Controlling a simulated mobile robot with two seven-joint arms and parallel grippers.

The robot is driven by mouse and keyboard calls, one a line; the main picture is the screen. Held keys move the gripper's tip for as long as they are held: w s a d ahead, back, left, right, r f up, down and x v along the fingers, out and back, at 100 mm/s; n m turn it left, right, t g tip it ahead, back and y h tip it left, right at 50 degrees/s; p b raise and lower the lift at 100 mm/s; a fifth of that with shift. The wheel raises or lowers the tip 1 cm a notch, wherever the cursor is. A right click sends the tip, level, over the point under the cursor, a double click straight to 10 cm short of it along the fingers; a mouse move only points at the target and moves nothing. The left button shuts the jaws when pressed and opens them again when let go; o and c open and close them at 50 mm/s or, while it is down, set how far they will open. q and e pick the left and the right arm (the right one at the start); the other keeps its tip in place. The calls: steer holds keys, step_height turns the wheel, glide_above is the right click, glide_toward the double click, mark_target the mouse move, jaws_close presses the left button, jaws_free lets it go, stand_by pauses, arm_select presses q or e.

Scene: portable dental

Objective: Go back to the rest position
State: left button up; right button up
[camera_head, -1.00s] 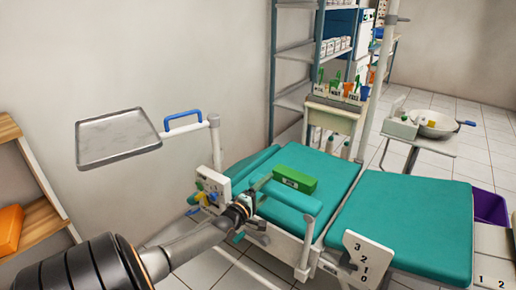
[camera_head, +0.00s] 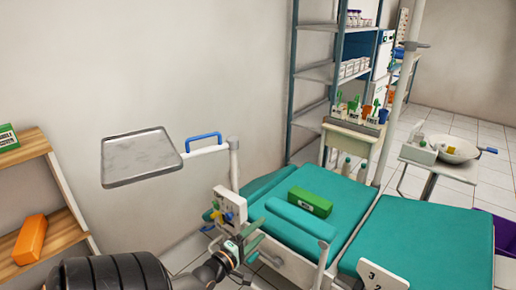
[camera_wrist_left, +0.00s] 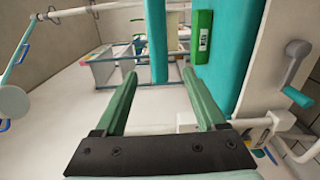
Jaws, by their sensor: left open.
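My left gripper (camera_head: 252,240) is low in the head view, in front of the near side of the teal dental chair (camera_head: 345,195). Its two green fingers are apart in the left wrist view (camera_wrist_left: 159,76), with nothing between the tips. A green box (camera_head: 310,202) lies on the chair's teal seat, beyond the gripper and apart from it. The box also shows in the left wrist view (camera_wrist_left: 203,32). My right gripper is not in view.
A metal tray (camera_head: 140,158) on an arm stands at the left. A control panel (camera_head: 230,206) with coloured knobs is close to my left gripper. A wooden shelf (camera_head: 35,195) holds an orange box (camera_head: 30,240). A crank handle (camera_wrist_left: 295,70) shows in the left wrist view.

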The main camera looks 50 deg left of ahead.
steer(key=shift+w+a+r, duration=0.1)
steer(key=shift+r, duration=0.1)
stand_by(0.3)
arm_select(q)
steer(key=s+d+f+m+g+h, duration=0.25)
steer(key=d+m, duration=0.45)
steer(key=d, duration=0.5)
steer(key=s+d+f+m+g+h, duration=0.2)
steer(key=s+d+f+m+g, duration=0.15)
steer(key=d+m, duration=0.65)
steer(key=s+d+f+m+g+h, duration=0.25)
steer(key=d+f+m, duration=0.2)
steer(key=d, duration=0.95)
steer(key=s+a+r+m+p, duration=0.1)
steer(key=s+a+r+p, duration=0.1)
steer(key=r+p, duration=0.8)
steer(key=s+p, duration=0.1)
steer(key=p, duration=0.2)
steer(key=shift+s+a+r+y, duration=0.15)
steer(key=shift+s+r+y, duration=0.05)
steer(key=shift+r+y, duration=0.1)
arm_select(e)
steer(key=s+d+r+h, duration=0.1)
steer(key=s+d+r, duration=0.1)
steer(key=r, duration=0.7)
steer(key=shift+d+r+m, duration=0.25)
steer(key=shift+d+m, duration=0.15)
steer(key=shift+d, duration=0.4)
